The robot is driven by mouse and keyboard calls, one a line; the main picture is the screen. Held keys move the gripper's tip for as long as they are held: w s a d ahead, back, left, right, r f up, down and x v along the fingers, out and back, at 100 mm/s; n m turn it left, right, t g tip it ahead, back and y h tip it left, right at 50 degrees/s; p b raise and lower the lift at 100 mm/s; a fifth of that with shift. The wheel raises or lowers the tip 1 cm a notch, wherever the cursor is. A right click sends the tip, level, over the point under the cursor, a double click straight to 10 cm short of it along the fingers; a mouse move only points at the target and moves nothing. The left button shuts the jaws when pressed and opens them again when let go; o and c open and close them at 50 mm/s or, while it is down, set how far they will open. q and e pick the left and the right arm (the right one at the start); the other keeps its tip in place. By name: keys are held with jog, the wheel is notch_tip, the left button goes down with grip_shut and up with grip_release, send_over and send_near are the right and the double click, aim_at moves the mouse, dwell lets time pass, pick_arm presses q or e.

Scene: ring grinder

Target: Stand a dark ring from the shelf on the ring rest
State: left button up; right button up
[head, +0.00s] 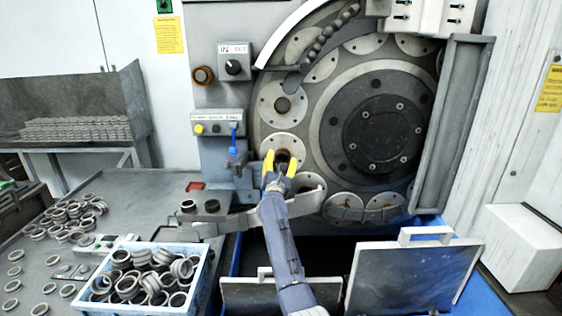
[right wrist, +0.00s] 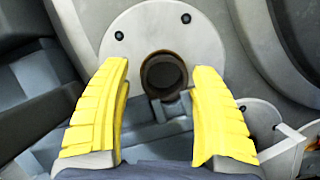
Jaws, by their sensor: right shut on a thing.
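My right gripper (head: 278,165), with yellow fingers, is in front of a pale round disc (head: 281,140) on the machine's wheel. In the right wrist view its fingers (right wrist: 160,108) are on either side of a dark brown ring (right wrist: 148,80), and it is shut on that ring. The ring overlaps the disc (right wrist: 150,30); I cannot tell whether it touches it. Two more dark rings, one left (head: 187,206) and one right (head: 212,206), are on a small metal ledge (head: 205,226) left of the gripper. I cannot tell which part is the ring rest. My left gripper is not in view.
A blue crate (head: 205,262) full of grey rings stands on the grey table (head: 150,190), with loose rings (head: 65,220) beside it. A control box (head: 218,122) with a blue-handled part (head: 234,135) is left of the wheel. Hinged panels (head: 410,280) stand at the lower right.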

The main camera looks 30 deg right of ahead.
jog(key=shift+w+a+f, duration=0.15)
jog(key=shift+a+f, duration=0.25)
jog(key=shift+f, duration=0.05)
jog(key=o, duration=0.8)
jog(key=shift+d+r, duration=0.1)
jog(key=shift+d+r, duration=0.2)
jog(key=shift+d, duration=0.05)
jog(key=shift+c, duration=0.3)
jog(key=s+a, duration=0.5)
jog(key=s, duration=0.3)
jog(key=shift+s, duration=0.3)
dwell(1.4)
jog(key=shift+a, duration=0.15)
dwell(0.4)
